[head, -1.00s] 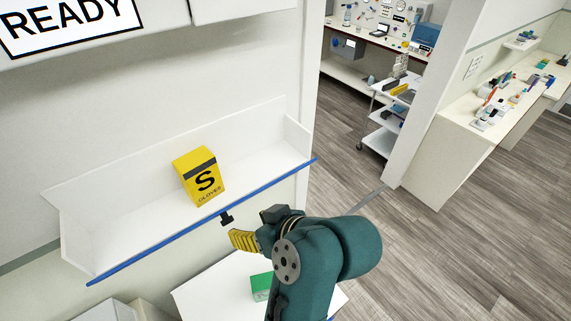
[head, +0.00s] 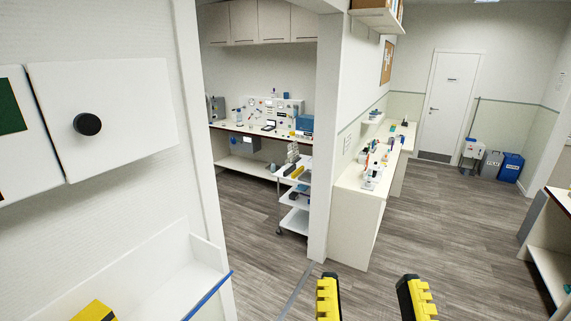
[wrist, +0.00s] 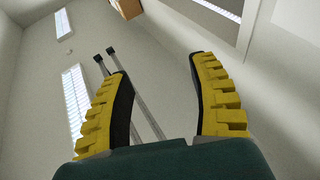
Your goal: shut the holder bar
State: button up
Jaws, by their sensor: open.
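The holder bar (head: 208,297) is the blue bar along the front edge of a white wall shelf. Only its right end shows, at the bottom left of the head view; its handle is out of frame. My gripper (head: 370,284) points up at the bottom of the head view, right of the bar and apart from it. Its two yellow ribbed fingers are spread with nothing between them. The wrist view also shows the open gripper (wrist: 158,68), against walls and windows, with no bar in sight.
The top of a yellow box (head: 95,311) shows in the white shelf (head: 165,270). A cabinet with a black knob (head: 87,124) hangs above. A wall end (head: 322,150) and a white cart (head: 294,200) stand beyond. The floor to the right is open.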

jog(key=w+a+f+n+g+y+b, duration=0.25)
jog(key=a+f+n+g+y, duration=0.25)
jog(key=a+f+y, duration=0.3)
jog(key=w+a+f+n+g+y+b, duration=0.2)
jog(key=a+f+n+g+y+b, duration=0.25)
jog(key=a+f, duration=0.5)
jog(key=s+a+f+n+g+y+b, duration=0.1)
jog(key=s+f+g+y+b, duration=0.2)
jog(key=f+b, duration=0.5)
jog(key=s+a+f+n+g+y+b, duration=0.2)
jog(key=s+f+g+b, duration=0.15)
jog(key=f+b, duration=0.55)
jog(key=shift+m, duration=0.25)
jog(key=p+x, duration=0.1)
jog(key=x, duration=0.4)
jog(key=p+x, duration=0.2)
jog(key=x, duration=0.3)
jog(key=f+p+x, duration=0.1)
jog(key=p+x, duration=0.1)
jog(key=x, duration=0.3)
jog(key=shift+w+a+f, duration=0.1)
jog(key=shift+w+a, duration=0.05)
jog(key=shift+a, duration=0.2)
